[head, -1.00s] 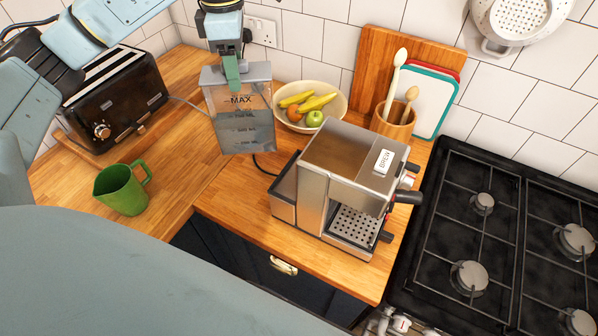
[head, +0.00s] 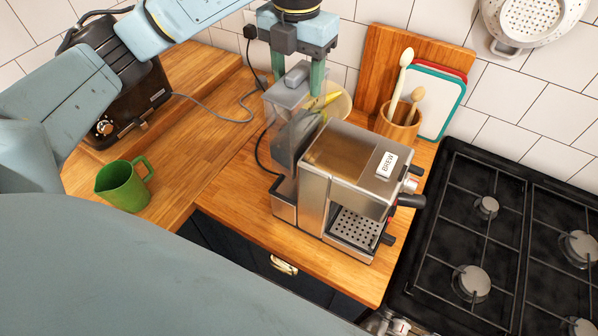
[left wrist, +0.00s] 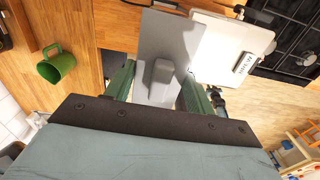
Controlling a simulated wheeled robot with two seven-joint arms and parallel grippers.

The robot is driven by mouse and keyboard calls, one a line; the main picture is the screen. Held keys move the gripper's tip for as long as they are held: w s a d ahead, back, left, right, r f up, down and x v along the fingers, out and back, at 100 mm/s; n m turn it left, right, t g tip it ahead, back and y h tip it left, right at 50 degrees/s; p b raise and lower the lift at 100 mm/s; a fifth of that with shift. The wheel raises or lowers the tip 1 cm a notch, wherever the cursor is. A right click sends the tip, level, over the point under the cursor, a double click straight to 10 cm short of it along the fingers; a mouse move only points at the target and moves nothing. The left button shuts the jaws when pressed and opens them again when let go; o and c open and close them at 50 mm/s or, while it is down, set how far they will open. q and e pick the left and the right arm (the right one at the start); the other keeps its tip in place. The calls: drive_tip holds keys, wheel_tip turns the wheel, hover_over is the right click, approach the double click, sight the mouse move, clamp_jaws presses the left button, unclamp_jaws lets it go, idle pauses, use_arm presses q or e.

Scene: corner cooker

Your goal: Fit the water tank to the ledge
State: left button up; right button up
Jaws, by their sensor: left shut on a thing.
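The water tank (head: 290,118) is a clear grey box with a lid and a raised grip on top. My left gripper (head: 297,76) is shut on it from above, with a green finger on either side. The tank hangs slightly tilted over the back left of the steel coffee machine (head: 345,165). The ledge (head: 284,197) is the low part at the machine's back; the tank is just above it, and I cannot tell whether they touch. In the left wrist view the tank's lid (left wrist: 170,42) lies between the fingers (left wrist: 157,88), beside the machine (left wrist: 222,52). My right gripper is not in view.
A fruit bowl (head: 340,104) stands behind the tank, partly hidden. A utensil pot (head: 398,125) stands behind the machine, and a gas hob (head: 480,230) is to its right. A green jug (head: 123,187) and a black toaster (head: 118,95) are at left. A cable crosses the worktop.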

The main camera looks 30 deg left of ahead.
sight(298, 125)
use_arm(q)
drive_tip(key=shift+d, duration=0.2)
drive_tip(key=shift+f, duration=0.15)
drive_tip(key=shift+f+b, duration=2.3)
drive_tip(key=shift+f, duration=0.4)
wheel_tip(298, 125, down, 2)
drive_tip(key=shift+f+b, duration=0.15)
drive_tip(key=shift+b, duration=0.85)
drive_tip(key=o, duration=1.2)
